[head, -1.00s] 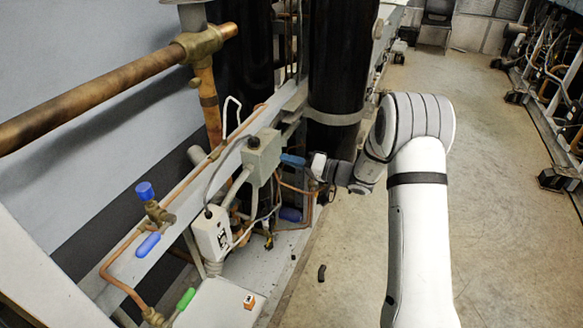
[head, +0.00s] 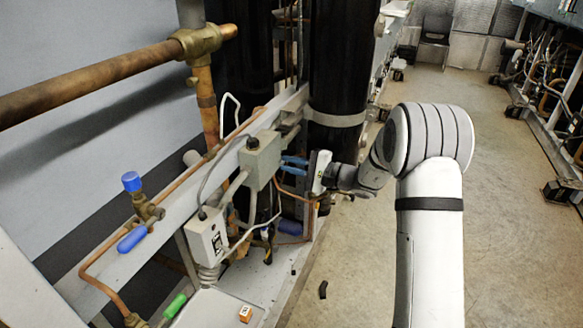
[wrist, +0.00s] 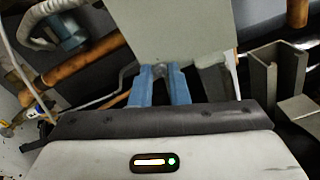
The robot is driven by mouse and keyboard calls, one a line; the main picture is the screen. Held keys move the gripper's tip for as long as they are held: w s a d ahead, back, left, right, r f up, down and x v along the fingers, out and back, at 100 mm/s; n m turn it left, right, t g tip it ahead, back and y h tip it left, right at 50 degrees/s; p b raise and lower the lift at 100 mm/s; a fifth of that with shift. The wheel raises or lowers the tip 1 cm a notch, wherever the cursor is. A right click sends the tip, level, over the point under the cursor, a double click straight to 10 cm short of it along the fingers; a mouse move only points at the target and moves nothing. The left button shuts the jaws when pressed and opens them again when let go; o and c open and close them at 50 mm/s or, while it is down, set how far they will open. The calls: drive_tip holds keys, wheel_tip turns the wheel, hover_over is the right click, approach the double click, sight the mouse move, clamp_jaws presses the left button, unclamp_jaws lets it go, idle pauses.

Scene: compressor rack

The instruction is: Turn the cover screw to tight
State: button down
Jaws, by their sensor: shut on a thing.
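The grey junction box (head: 262,160) is mounted on the pale rail, and its flat face fills the top middle of the wrist view (wrist: 180,32). My gripper (head: 282,166) reaches it from the right with two blue fingers. In the wrist view my gripper (wrist: 160,72) has its fingertips at the box's lower edge, shut on a small grey piece, apparently the cover screw (wrist: 160,70). The fingers hide most of the screw, so its turn angle cannot be read. In the head view the screw is too small to make out.
A second grey box (head: 207,237) hangs lower left with cables. A blue-capped valve (head: 132,183) and copper pipes stand at left. A black cylinder (head: 338,65) rises behind my gripper. Open floor (head: 505,220) lies to the right.

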drive_tip(key=shift+m, duration=1.6)
drive_tip(key=shift+f+m, duration=0.1)
drive_tip(key=shift+m, duration=0.2)
drive_tip(key=c, duration=1.4)
unclamp_jaws()
drive_tip(key=shift+v, duration=3.95)
